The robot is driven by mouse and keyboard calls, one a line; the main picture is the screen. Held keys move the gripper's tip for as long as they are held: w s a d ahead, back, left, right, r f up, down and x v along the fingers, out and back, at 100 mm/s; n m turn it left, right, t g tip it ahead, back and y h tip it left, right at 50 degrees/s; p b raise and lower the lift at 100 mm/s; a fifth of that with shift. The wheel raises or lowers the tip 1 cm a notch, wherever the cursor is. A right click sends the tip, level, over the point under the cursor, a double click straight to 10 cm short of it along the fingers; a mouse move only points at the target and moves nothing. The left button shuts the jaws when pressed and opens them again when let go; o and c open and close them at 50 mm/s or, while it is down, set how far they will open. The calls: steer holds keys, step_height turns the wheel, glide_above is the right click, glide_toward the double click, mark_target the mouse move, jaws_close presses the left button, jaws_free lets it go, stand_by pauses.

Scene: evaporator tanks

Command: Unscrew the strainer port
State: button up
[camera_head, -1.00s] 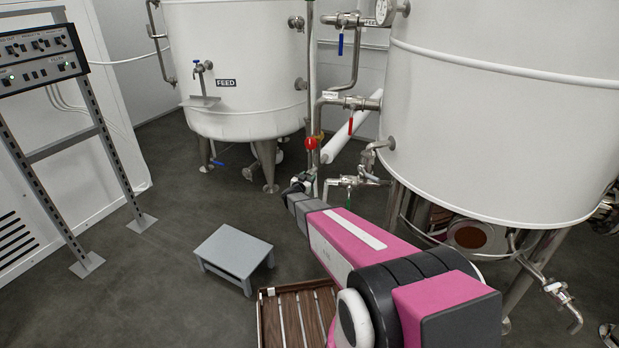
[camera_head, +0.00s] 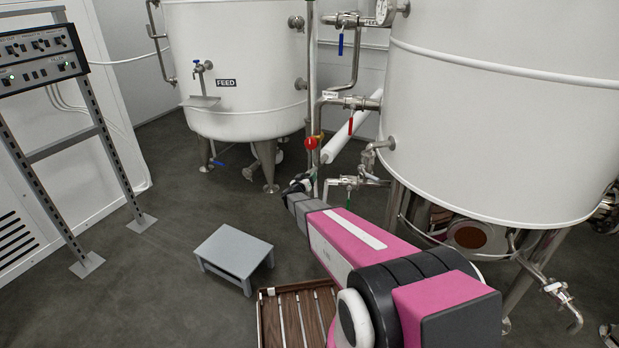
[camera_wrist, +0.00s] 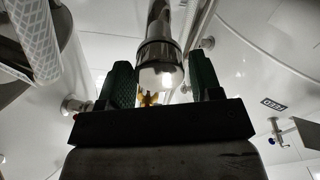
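In the wrist view a shiny metal cylinder with a rounded collar (camera_wrist: 160,62), which looks like the strainer port, hangs down on a pipe between the two green fingers of my gripper (camera_wrist: 162,85). The fingers stand apart, one on each side of it. A narrow gap shows at the right finger; the left finger lies close to the metal, and I cannot tell if it touches. In the head view my gripper (camera_head: 300,183) is small and dark beside the vertical pipe (camera_head: 314,120), low between the tanks. The port itself cannot be made out there.
The feed tank (camera_head: 235,70) stands at the back and a large white tank (camera_head: 495,110) at the right. Valve pipes (camera_head: 350,182) run close right of my gripper. A grey stool (camera_head: 234,254) and a slatted brown tray (camera_head: 262,325) are on the floor.

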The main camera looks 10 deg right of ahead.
steer(key=m, duration=3.1)
stand_by(0.6)
steer(key=c, duration=0.9)
steer(key=n, duration=0.5)
steer(key=shift+r, duration=0.1)
steer(key=shift+c, duration=0.2)
